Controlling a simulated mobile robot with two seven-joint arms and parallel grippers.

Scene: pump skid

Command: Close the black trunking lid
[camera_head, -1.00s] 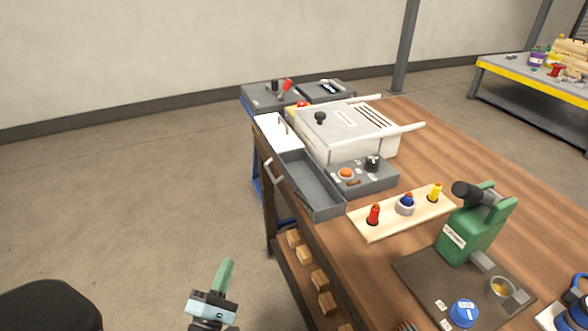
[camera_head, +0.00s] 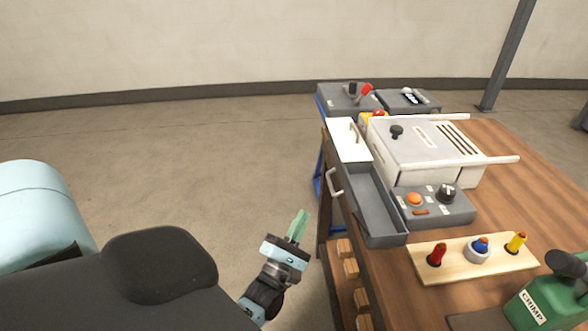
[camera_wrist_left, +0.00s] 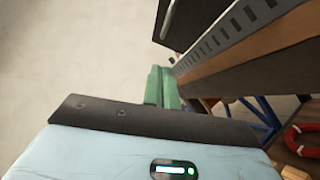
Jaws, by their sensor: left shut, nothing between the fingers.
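A long, dark grey trough (camera_head: 378,208), open at the top, runs along the left edge of the wooden workbench. A dark panel with a pale bar handle (camera_head: 336,183) is on its left side. It looks like the trunking lid, but its hinge is not clear. In the left wrist view, a dark panel (camera_wrist_left: 190,22) with a pale bar shows at the top, beside a slotted strip. My left gripper (camera_head: 298,226), with green fingers, is shut and empty, left of the bench and clear of the panel. Its fingers also show in the left wrist view (camera_wrist_left: 162,88). My right gripper is not in view.
A white cover plate (camera_head: 348,140) lies beyond the trough. Right of it are a pale box (camera_head: 420,145), a grey control box (camera_head: 435,206) and a wooden peg board (camera_head: 478,262). Wooden blocks (camera_head: 349,268) sit below the bench top. Floor left of the bench is clear.

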